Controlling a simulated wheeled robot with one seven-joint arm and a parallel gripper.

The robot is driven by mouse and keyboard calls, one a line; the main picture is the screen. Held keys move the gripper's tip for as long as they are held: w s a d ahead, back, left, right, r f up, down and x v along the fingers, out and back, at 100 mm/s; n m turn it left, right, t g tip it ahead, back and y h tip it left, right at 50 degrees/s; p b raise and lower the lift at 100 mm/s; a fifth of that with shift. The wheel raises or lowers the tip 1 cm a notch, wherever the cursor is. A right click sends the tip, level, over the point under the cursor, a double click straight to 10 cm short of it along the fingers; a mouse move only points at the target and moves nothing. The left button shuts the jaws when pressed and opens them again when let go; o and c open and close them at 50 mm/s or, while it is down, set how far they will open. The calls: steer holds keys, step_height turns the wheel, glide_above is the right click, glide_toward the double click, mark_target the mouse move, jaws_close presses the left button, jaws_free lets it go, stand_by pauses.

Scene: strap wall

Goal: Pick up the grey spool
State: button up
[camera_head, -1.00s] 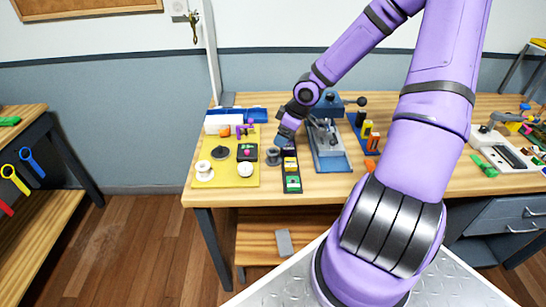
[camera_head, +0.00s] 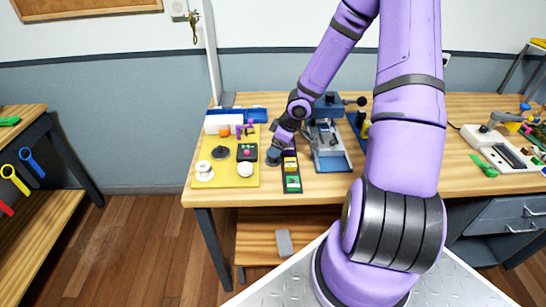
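The grey spool (camera_head: 273,158) stands on the wooden workbench, between the yellow mat and the dark tray. Only its lower part shows; my gripper covers the rest. My gripper (camera_head: 276,149) points down at the spool from above and right, right up against it in the picture. The fingers are too small and hidden to tell whether they are open or shut, or whether they touch the spool.
The yellow mat (camera_head: 228,181) at left holds a white spool (camera_head: 204,171), a dark disc (camera_head: 220,153) and other small parts. The narrow dark tray (camera_head: 291,173) stands close right of the grey spool. A blue-based press (camera_head: 328,145) stands further right.

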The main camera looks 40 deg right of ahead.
mark_target(272, 162)
steer(key=shift+s+x, duration=0.1)
steer(key=shift+x, duration=0.7)
steer(key=shift+s+x, duration=0.15)
steer(key=shift+x, duration=1.65)
steer(key=shift+d, duration=0.1)
steer(key=shift+c, duration=0.2)
steer(key=c, duration=0.7)
